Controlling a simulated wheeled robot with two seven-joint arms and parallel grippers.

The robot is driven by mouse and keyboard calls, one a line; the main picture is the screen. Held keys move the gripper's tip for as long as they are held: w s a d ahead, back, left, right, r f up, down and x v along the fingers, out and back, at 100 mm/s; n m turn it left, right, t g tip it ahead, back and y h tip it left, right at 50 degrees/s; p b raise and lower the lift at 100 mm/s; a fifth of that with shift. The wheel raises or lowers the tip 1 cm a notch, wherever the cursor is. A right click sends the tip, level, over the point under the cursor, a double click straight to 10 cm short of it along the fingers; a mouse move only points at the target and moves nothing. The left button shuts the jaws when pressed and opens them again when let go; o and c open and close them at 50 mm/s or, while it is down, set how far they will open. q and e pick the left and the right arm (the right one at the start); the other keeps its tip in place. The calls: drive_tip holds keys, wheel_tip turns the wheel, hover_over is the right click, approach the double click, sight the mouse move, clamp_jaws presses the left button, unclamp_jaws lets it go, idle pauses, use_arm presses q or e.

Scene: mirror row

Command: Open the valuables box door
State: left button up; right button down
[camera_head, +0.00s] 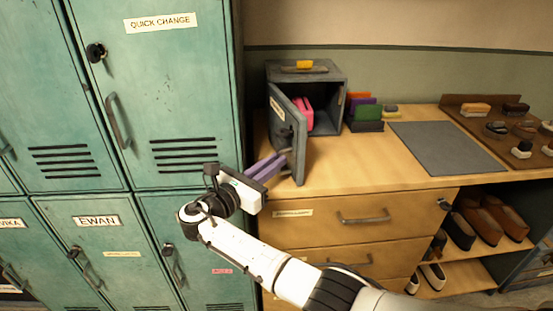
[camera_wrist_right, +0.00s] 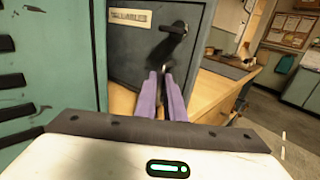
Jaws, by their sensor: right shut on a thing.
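The valuables box (camera_head: 305,72) is a dark grey metal box on the wooden counter. Its door (camera_head: 292,135) stands open, swung out toward the front left, and something pink (camera_head: 303,110) shows inside. My right gripper (camera_head: 280,162) has its purple fingers at the lower outer face of the door, shut on the door's handle, which the fingers mostly hide. In the right wrist view the fingers (camera_wrist_right: 166,80) meet at the door, below a dark lever (camera_wrist_right: 174,34) and the VALUABLES label (camera_wrist_right: 131,18). My left gripper is not in view.
Green lockers (camera_head: 170,100) stand close at the left of the box. Colored card holders (camera_head: 363,110), a grey mat (camera_head: 445,147) and a wooden tray with brushes (camera_head: 485,128) lie to the right. Drawers (camera_head: 350,215) and shoe shelves are below the counter.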

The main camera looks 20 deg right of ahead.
drive_tip(key=shift+w+a+r, duration=0.25)
drive_tip(key=shift+w+r, duration=0.2)
drive_tip(key=shift+w, duration=0.35)
drive_tip(key=c, duration=1.9)
unclamp_jaws()
drive_tip(key=shift+w+f, duration=0.15)
drive_tip(key=shift+f, duration=0.05)
drive_tip(key=shift+c, duration=0.2)
drive_tip(key=shift+o, duration=0.5)
drive_tip(key=shift+w+f, duration=0.15)
drive_tip(key=shift+f, duration=0.05)
drive_tip(key=shift+s+a+f, duration=0.1)
drive_tip(key=shift+s, duration=0.1)
